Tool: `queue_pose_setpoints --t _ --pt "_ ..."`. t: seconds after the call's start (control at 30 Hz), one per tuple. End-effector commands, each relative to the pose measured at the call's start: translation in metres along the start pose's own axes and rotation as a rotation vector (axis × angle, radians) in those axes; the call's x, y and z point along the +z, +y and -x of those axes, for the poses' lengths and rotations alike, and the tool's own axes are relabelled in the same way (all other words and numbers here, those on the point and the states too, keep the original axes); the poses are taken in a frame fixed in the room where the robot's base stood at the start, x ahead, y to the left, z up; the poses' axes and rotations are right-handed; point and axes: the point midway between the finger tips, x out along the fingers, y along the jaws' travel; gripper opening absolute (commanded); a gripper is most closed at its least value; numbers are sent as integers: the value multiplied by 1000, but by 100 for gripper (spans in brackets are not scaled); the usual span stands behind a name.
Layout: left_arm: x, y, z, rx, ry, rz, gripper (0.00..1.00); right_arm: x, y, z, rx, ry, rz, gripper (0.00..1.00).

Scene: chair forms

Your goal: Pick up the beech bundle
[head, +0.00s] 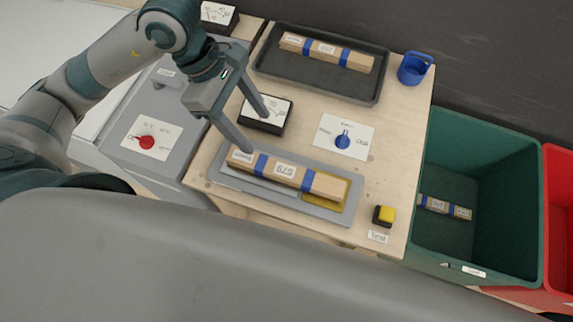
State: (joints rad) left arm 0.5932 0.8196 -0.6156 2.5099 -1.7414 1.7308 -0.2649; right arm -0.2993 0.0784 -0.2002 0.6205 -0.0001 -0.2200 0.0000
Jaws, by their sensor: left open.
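A light wooden bundle with two blue bands and white labels (288,174) lies on a grey plate (225,180) near the table's front. A similar banded bundle (326,51) lies in the black tray (310,78) at the back. A third one (444,207) lies inside the green crate (485,190). Their labels are too small to read, so I cannot tell which is beech. My left gripper (256,133) is open and empty, its fingers pointing down. Its nearer fingertip appears just above the left end of the plate's bundle. My right gripper is not in view.
The table (397,135) also holds a black box with a white top (264,113), a blue dial on a card (343,141), a blue cup (414,68) and a yellow-topped button (385,214). A red knob (146,142) sits left. A red crate (560,220) stands right.

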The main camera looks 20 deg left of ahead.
Motion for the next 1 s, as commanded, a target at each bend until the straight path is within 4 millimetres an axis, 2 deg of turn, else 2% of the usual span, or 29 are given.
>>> queue_pose_setpoints --t 0.47,0.67,1.0 --pt "-3 1 -4 3 12 -1 58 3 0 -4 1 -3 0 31" --pt "-4 1 -24 3 9 -2 58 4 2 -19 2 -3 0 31" --pt "-5 0 -75 1 9 -1 58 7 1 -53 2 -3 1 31"
